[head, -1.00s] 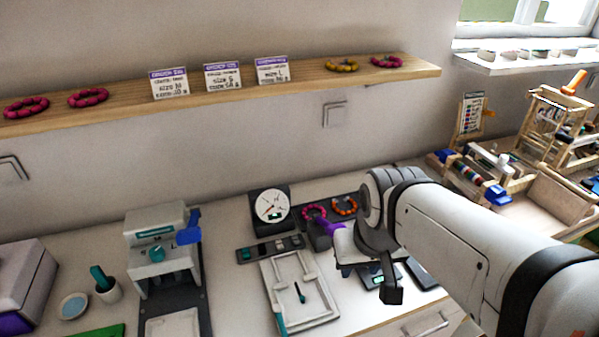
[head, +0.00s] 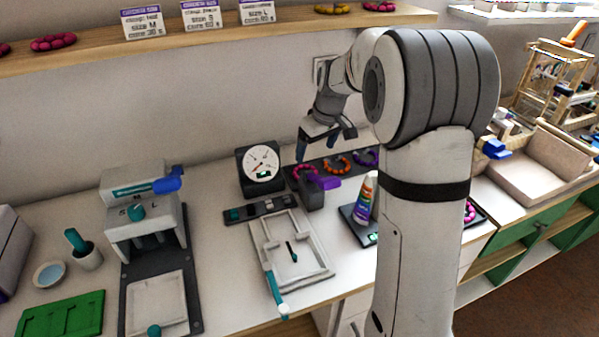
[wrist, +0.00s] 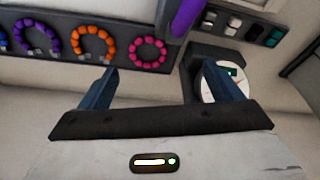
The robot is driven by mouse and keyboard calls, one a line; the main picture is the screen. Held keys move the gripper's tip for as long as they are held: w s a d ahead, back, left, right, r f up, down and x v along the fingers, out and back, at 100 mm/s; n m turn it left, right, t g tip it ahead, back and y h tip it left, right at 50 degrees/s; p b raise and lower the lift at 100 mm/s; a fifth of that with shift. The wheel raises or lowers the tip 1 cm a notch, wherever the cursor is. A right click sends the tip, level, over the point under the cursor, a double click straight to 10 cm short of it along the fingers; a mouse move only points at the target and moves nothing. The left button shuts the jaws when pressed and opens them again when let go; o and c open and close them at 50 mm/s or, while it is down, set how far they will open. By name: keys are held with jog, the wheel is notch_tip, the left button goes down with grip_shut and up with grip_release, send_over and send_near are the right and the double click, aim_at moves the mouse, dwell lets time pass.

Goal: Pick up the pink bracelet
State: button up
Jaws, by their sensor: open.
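A pink bracelet (head: 305,173) lies at the left end of a dark display strip (head: 322,163) on the counter, beside an orange bracelet (head: 337,165) and a purple one (head: 366,157). In the wrist view the pink bracelet (wrist: 148,52) is a closed ring of beads lying beyond my fingertips, roughly between them. My gripper (head: 317,148) is open and empty, above and behind the strip. In the wrist view its blue fingers (wrist: 160,82) stand apart. Other pink bracelets show on the wall shelf (head: 52,42) and (head: 378,6), and one (head: 469,212) is partly behind my arm.
A dial gauge (head: 261,164) stands just left of the strip. A purple-handled grey block (head: 314,193) stands in front of the pink bracelet. A rainbow-labelled tube (head: 366,197) stands to the right. A white frame (head: 290,250) lies in front.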

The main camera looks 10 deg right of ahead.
jog(key=n+b, duration=0.1)
send_near(307, 168)
jog(key=f, duration=0.2)
jog(key=a+f, duration=0.1)
jog(key=f, duration=0.4)
jog(key=shift+s+a+f, duration=0.1)
jog(key=shift+s+a, duration=0.3)
jog(key=shift+c, duration=0.3)
jog(key=c, duration=0.7)
notch_tip(307, 168, up, 10)
jog(key=shift+r, duration=0.2)
